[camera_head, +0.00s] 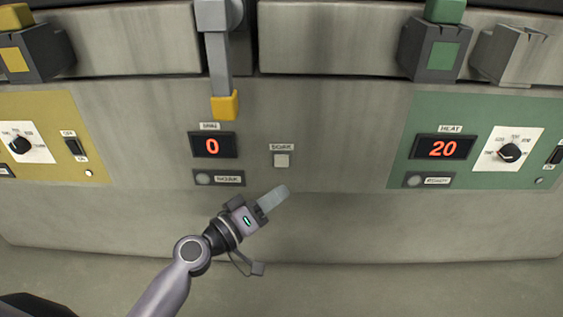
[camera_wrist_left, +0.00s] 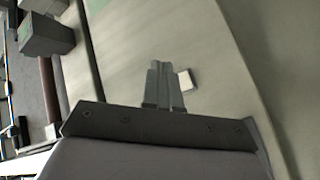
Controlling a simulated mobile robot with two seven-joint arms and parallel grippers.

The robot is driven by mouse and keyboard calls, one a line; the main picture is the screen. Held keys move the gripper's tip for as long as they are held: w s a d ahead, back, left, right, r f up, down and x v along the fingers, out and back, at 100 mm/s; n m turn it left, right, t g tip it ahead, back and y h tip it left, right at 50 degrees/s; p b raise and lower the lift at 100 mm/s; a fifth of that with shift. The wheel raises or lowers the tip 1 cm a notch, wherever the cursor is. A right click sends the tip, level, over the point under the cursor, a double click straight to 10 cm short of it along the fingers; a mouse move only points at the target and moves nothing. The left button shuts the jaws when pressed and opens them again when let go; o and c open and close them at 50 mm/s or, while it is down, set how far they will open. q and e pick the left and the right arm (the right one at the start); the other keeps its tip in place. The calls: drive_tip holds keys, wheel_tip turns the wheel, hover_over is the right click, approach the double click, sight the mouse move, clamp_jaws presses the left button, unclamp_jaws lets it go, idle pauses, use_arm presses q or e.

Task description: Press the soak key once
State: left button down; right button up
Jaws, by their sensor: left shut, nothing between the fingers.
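A gap or contact between fingertips and panel cannot be told. My right gripper is not in view.
Left of the key is a display (camera_head: 212,145) reading 0, with a lamp (camera_head: 203,179) below it. A yellow-tipped lever (camera_head: 224,105) hangs above. A green panel (camera_head: 402,165) at right has a display (camera_head: 444,148) reading 20 and a dial (camera_head: 508,152). A yellow panel (camera_head: 65,110) is at left.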

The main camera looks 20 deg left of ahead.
sight(282, 161)
use_arm(q)
drive_tip(key=shift+w+a+b, duration=0.3)
drive_tip(key=shift+w, duration=0.75)
drive_tip(key=shift+w+a+b, duration=0.25)
drive_tip(key=shift+w+a, duration=0.05)
drive_tip(key=shift+w, duration=0.7)
drive_tip(key=shift+w+a+b, duration=0.3)
drive_tip(key=shift+w, duration=0.75)
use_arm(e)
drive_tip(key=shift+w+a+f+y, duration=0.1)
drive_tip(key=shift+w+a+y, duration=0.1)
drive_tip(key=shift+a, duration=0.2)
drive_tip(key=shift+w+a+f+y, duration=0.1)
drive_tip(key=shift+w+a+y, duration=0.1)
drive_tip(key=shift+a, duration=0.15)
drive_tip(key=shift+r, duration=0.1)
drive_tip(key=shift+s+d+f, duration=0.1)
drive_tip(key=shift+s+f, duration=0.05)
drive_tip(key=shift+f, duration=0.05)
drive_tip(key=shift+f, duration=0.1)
use_arm(q)
drive_tip(key=shift+w+a+b, duration=0.1)
drive_tip(key=shift+w+b, duration=0.25)
drive_tip(key=shift+w, duration=0.05)
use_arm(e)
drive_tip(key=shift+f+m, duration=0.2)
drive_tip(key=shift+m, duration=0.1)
